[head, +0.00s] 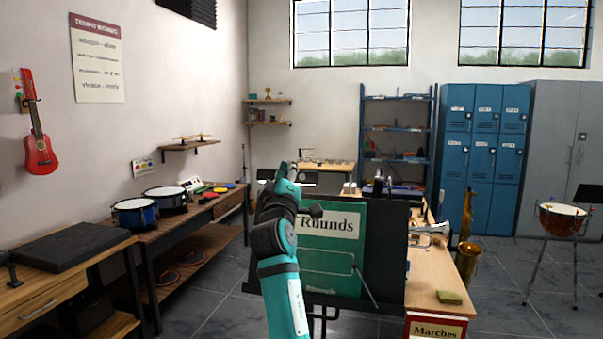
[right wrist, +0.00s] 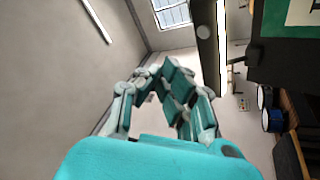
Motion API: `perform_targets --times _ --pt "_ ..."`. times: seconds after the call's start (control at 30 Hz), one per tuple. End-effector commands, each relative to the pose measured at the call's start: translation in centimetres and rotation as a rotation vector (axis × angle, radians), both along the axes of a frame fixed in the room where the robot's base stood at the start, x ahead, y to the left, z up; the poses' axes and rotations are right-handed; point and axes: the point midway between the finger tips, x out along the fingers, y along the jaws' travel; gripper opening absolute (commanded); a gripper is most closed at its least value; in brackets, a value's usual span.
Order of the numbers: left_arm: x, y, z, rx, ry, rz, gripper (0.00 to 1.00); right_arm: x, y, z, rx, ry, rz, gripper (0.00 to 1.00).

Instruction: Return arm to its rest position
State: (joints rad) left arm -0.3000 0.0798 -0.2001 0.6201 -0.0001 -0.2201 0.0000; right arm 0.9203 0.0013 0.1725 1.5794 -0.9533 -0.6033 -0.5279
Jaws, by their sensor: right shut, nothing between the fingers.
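My teal and black right arm (head: 285,275) rises from the bottom middle of the head view, in front of a music stand. It is raised and bent, not folded down. My right gripper (right wrist: 170,85) shows in the right wrist view with its teal fingers shut together and nothing between them. In the head view the gripper end is small and partly hidden by the arm. My left arm and left gripper are not in either view.
A black music stand (head: 385,245) holding a green "Rounds" book (head: 333,265) stands close behind my right arm. A wooden table (head: 432,280) with a trumpet (head: 430,228) is at right. A bench with blue drums (head: 134,215) is at left.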

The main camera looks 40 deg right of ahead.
Motion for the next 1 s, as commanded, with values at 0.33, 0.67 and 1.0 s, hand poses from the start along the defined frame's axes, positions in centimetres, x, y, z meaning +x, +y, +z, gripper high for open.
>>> perform_targets --times 0.33,0.67,1.0 --pt "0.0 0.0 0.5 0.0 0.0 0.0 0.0 -0.7 0.9 0.4 0.0 0.0 0.0 0.0" --pt "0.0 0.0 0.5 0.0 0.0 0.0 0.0 -0.7 0.8 0.4 0.0 0.0 0.0 0.0" --pt "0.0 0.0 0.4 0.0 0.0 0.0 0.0 4.8 3.8 -12.5 0.061 0.179 0.147 0.0"
